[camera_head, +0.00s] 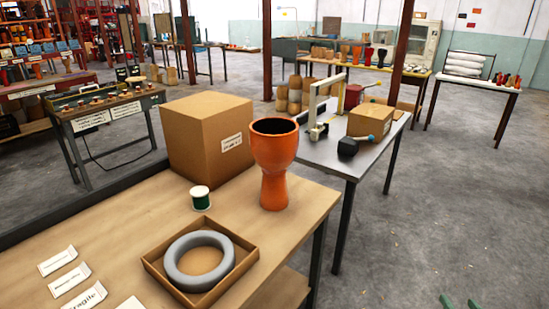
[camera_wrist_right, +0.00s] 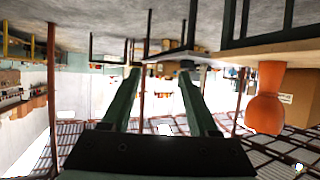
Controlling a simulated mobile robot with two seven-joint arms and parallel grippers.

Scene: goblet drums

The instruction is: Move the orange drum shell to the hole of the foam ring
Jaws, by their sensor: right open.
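The orange drum shell (camera_head: 273,165) stands upright, open bowl up, on the wooden table, behind and to the right of the foam ring. The grey foam ring (camera_head: 184,276) lies flat in a shallow cardboard tray (camera_head: 252,251); its hole is empty. My right gripper (camera_head: 459,303) shows only as green fingertips at the bottom right edge of the head view, well away from the drum. In the right wrist view, which looks upside down, its fingers (camera_wrist_right: 158,72) are apart with nothing between them, and the drum (camera_wrist_right: 268,95) is off to the right. My left gripper is in neither view.
A large cardboard box (camera_head: 200,140) stands behind the drum to the left. A green-and-white spool (camera_head: 200,198) sits between box and tray. Labels (camera_head: 70,278) lie at the left. A grey side table (camera_head: 340,158) with a mallet (camera_head: 350,146) stands behind; open floor lies right.

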